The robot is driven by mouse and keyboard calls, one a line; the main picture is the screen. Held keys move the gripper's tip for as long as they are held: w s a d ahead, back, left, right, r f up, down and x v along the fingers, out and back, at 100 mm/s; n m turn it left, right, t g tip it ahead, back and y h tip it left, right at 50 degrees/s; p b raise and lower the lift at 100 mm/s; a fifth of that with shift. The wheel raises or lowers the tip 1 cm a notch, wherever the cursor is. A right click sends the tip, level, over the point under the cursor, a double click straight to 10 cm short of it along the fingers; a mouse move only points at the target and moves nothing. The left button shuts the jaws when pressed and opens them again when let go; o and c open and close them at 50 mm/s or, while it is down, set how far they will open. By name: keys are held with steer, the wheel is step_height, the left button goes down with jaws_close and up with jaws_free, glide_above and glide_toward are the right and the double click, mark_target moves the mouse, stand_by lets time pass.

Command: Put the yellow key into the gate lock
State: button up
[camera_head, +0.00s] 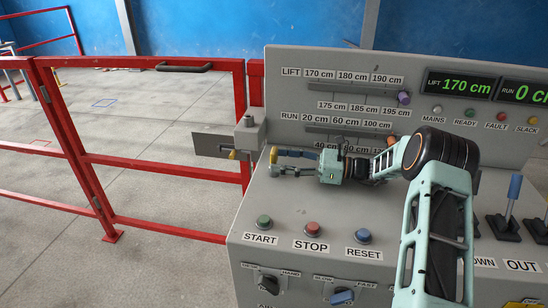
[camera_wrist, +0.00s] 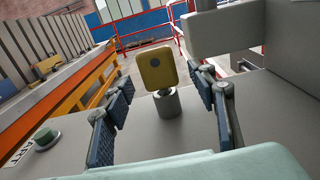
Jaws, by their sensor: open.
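The yellow key (camera_head: 273,155) stands upright at the left end of the grey control panel. In the wrist view, the key (camera_wrist: 155,66) has a broad yellow head with a dark round spot, above a short grey cylinder (camera_wrist: 167,103). My gripper (camera_head: 287,162) is open and roughly level over the panel. In the wrist view, its blue-padded fingers are on either side of the key's line, with gaps at both sides. The gate lock (camera_head: 249,137) is a grey box beside the red gate, with a grey plate (camera_head: 208,145) and a small yellow part (camera_head: 233,155) to its left.
The START (camera_head: 264,222), STOP (camera_head: 312,229) and RESET (camera_head: 363,236) buttons lie in front of my gripper. The upright panel face (camera_head: 300,90) with sliders rises behind it. The red gate (camera_head: 170,165) is at the left. A large grey block (camera_wrist: 222,30) shows at upper right in the wrist view.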

steer(key=a, duration=0.2)
steer(key=shift+w+a, duration=0.25)
steer(key=shift+a, duration=0.05)
steer(key=shift+c, duration=0.4)
steer(key=c, duration=1.2)
steer(key=shift+r, duration=0.1)
